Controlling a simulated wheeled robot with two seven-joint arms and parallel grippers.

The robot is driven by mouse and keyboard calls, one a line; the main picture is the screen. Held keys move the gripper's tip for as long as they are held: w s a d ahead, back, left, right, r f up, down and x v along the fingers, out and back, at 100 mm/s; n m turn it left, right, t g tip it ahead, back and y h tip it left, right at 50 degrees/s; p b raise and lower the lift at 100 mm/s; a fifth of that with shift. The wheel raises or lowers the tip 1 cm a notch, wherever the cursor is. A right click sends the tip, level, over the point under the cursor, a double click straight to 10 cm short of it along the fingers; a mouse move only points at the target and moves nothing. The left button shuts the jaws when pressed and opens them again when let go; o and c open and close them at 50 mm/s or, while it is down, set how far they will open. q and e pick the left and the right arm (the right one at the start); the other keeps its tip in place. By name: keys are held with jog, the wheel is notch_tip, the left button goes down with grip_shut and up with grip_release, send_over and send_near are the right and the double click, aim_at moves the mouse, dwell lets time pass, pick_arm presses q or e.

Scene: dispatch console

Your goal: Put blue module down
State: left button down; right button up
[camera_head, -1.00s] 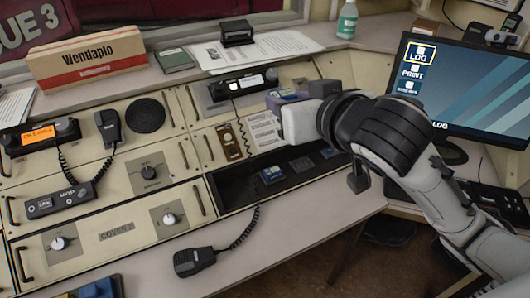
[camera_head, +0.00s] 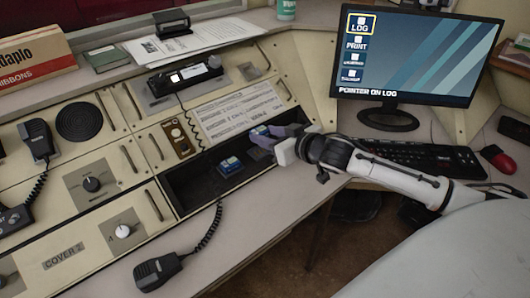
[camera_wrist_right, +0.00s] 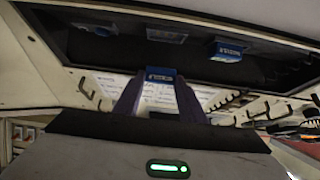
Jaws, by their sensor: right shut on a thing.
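My right gripper (camera_head: 268,137) has purple fingers and is shut on a small blue module (camera_head: 260,130). It is at the right part of a dark open bay in the console (camera_head: 196,190). In the right wrist view, the blue module (camera_wrist_right: 160,73) shows between the fingertips (camera_wrist_right: 157,95). A similar blue module (camera_head: 230,165) sits in the bay to the left of the gripper. I cannot tell whether the held module touches the bay floor; the fingers hide part of it. My left gripper is not in view.
A corded microphone (camera_head: 158,270) lies on the desk in front of the bay, its cord running up beside it. A monitor (camera_head: 415,55), keyboard (camera_head: 420,157) and red mouse (camera_head: 497,158) are at the right. A label plate (camera_head: 238,112) is behind the bay.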

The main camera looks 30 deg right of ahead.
aim_at(267, 159)
notch_tip(267, 159, down, 5)
jog(key=shift+r+b, duration=0.1)
jog(key=shift+b, duration=0.3)
jog(key=shift+f, duration=0.35)
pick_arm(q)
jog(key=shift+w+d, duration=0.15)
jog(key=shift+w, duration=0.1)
pick_arm(e)
jog(key=shift+r, duration=0.1)
